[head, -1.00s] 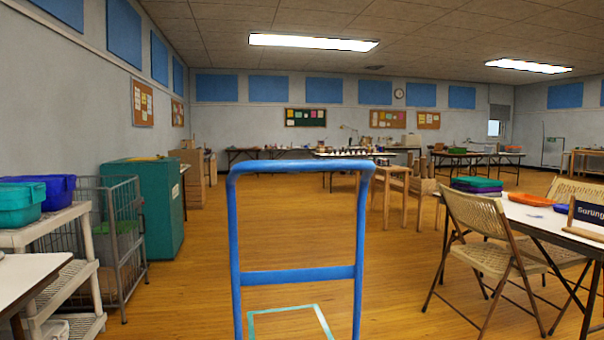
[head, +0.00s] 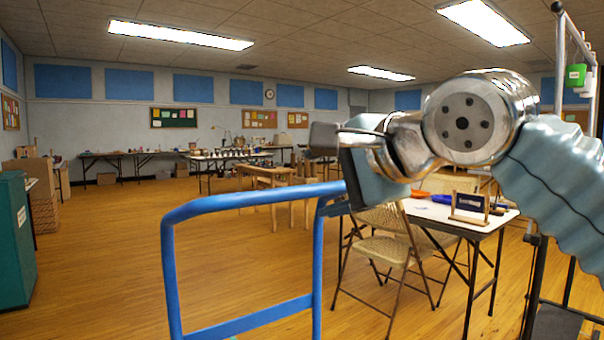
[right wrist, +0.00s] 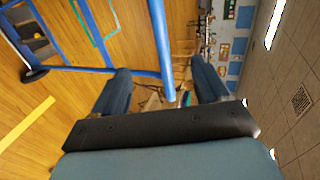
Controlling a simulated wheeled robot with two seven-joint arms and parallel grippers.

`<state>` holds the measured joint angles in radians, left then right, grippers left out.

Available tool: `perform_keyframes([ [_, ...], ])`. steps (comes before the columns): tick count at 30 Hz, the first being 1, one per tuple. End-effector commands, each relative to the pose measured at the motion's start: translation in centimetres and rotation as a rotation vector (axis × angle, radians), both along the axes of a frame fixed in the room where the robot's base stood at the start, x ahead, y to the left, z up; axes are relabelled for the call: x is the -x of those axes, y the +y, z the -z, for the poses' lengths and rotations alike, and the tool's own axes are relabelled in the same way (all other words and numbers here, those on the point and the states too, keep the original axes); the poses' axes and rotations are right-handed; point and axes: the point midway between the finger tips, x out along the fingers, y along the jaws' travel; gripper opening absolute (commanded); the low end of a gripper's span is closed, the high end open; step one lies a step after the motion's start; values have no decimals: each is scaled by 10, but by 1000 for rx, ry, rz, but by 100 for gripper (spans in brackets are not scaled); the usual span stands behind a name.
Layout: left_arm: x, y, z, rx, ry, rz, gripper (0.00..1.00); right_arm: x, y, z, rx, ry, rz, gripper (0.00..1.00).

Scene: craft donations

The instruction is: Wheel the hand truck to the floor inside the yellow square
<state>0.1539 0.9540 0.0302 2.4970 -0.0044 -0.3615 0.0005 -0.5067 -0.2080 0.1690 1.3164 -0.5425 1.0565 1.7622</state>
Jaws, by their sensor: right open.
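The hand truck's blue tube handle (head: 255,198) stands upright at the bottom centre of the head view. In the right wrist view its blue frame (right wrist: 100,68) shows at the upper left with a dark wheel (right wrist: 36,75). My right gripper (head: 329,172) is at the handle's upper right corner. In the right wrist view its two fingers (right wrist: 160,68) are apart, with a blue tube between them; I cannot tell whether they touch it. A yellow strip (right wrist: 27,122) lies on the floor in the right wrist view; no whole yellow square shows. My left gripper is out of view.
A teal outline (right wrist: 93,28) is on the floor beyond the frame in the right wrist view. Folding chairs (head: 385,250) and a white table (head: 455,214) stand close on the right. A green cabinet (head: 14,240) is at the left edge. The wooden floor (head: 120,240) between is open.

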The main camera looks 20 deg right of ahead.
Motion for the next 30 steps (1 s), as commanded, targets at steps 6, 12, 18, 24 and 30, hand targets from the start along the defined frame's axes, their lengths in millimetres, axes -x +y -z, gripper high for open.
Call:
perform_keyframes([
  [6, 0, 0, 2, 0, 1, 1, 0, -7, 1, 1, -14, -1, 7, 74],
  [12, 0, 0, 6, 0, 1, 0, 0, -36, 9, 13, -13, 0, 6, 74],
  [18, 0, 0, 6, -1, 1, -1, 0, -67, 18, 25, -13, 0, 7, 74],
  [24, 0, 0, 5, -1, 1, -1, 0, -91, 25, 34, -12, -1, 7, 74],
  [30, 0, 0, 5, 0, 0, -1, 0, -102, 27, 39, -13, -1, 7, 74],
])
